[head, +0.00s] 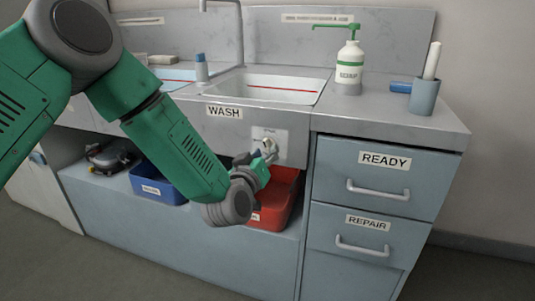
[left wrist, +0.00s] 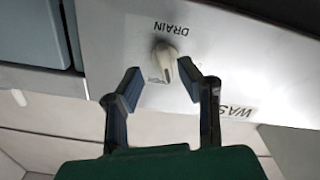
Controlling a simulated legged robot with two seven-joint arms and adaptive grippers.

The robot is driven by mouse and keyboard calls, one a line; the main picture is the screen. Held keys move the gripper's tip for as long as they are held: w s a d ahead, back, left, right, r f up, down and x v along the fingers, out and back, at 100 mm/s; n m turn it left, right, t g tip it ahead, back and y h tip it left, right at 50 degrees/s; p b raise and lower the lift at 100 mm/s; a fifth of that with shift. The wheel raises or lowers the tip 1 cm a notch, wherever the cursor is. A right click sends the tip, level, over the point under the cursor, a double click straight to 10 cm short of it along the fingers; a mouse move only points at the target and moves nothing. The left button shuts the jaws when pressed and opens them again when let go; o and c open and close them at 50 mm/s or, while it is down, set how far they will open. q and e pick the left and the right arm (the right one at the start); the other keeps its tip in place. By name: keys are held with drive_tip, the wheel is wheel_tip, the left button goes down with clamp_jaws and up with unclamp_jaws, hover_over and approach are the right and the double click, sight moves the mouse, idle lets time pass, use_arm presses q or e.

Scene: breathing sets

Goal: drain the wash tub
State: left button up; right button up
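The wash tub (head: 285,88) is a white basin set in the grey counter, with a red line along its inside wall. The front panel below it is labelled WASH. A pale drain knob (left wrist: 164,62) sits on a plate marked DRAIN in the left wrist view. My left gripper (head: 268,152) is at this plate in the head view. In the left wrist view its two dark fingers (left wrist: 160,82) are apart, one on each side of the knob, with gaps visible. My right gripper is not in view.
A red bin (head: 283,200) and a blue bin (head: 158,185) stand on the shelf below the counter. READY and REPAIR drawers (head: 375,180) are to the right. A green-topped soap bottle (head: 349,68) and a grey cup (head: 424,96) stand on the counter.

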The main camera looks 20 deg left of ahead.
sight(268, 146)
use_arm(q)
drive_tip(key=shift+w, duration=1.05)
drive_tip(key=shift+w+a, duration=0.15)
drive_tip(key=shift+w, duration=0.1)
drive_tip(key=shift+a+f, duration=0.1)
drive_tip(key=shift+a, duration=0.35)
drive_tip(key=shift+d, duration=0.3)
clamp_jaws()
drive_tip(key=shift+d, duration=0.2)
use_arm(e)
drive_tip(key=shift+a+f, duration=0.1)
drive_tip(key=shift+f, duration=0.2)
